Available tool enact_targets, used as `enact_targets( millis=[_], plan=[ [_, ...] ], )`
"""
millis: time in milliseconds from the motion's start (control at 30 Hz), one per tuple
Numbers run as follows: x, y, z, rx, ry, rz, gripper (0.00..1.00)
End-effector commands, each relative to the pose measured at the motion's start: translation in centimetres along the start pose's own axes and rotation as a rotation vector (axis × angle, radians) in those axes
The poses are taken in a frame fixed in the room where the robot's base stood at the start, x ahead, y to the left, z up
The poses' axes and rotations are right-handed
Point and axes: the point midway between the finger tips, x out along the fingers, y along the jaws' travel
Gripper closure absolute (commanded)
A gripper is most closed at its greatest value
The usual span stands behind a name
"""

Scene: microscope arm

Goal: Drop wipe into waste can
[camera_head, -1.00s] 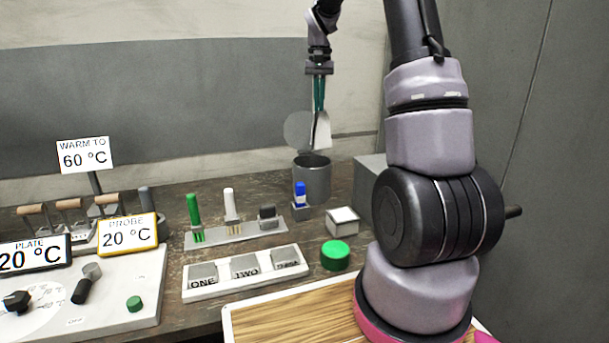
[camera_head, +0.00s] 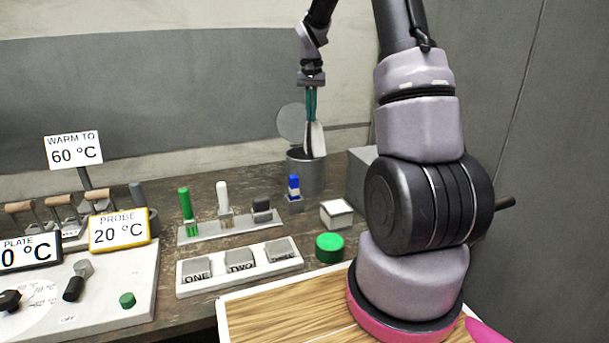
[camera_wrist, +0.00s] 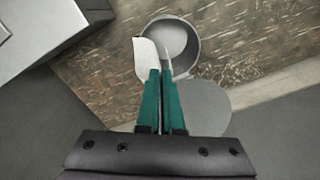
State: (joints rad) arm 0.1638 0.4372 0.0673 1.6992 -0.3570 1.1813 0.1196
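The waste can (camera_head: 306,179) is a grey open cylinder at the back of the bench, with its round lid (camera_head: 290,122) raised behind it. My gripper (camera_head: 311,118) points down above the can, its teal fingers close together on the white wipe (camera_head: 316,140). The wipe hangs from the fingers, and its lower end overlaps the can's mouth in the head view. In the wrist view, the wipe (camera_wrist: 146,56) lies across the left side of the can's rim (camera_wrist: 196,62). The can's visible inside looks empty.
A grey box (camera_head: 362,178) stands right of the can. A blue-topped item (camera_head: 294,188), a small white-topped box (camera_head: 336,213) and a green round knob (camera_head: 329,247) stand in front.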

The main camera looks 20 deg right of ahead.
Motion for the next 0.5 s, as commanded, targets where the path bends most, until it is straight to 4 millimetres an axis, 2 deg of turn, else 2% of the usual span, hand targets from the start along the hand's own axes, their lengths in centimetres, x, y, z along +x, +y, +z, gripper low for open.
enact_targets(
  millis=[33, 100, 133, 367, 400, 467, 500],
  plan=[
    [-0.01, 0.00, 0.00, 0.000, 0.000, 0.000, 1.00],
    [-0.02, 0.00, 0.00, 0.000, 0.000, 0.000, 0.70],
    [-0.02, 0.00, 0.00, 0.000, 0.000, 0.000, 0.62],
    [-0.03, 0.00, 0.01, 0.000, 0.000, 0.000, 0.62],
    [-0.03, 0.00, 0.01, 0.000, 0.000, 0.000, 0.46],
    [-0.03, 0.00, 0.01, 0.000, 0.000, 0.000, 0.24],
    [-0.03, -0.01, 0.01, 0.000, 0.000, 0.000, 0.24]
  ],
)
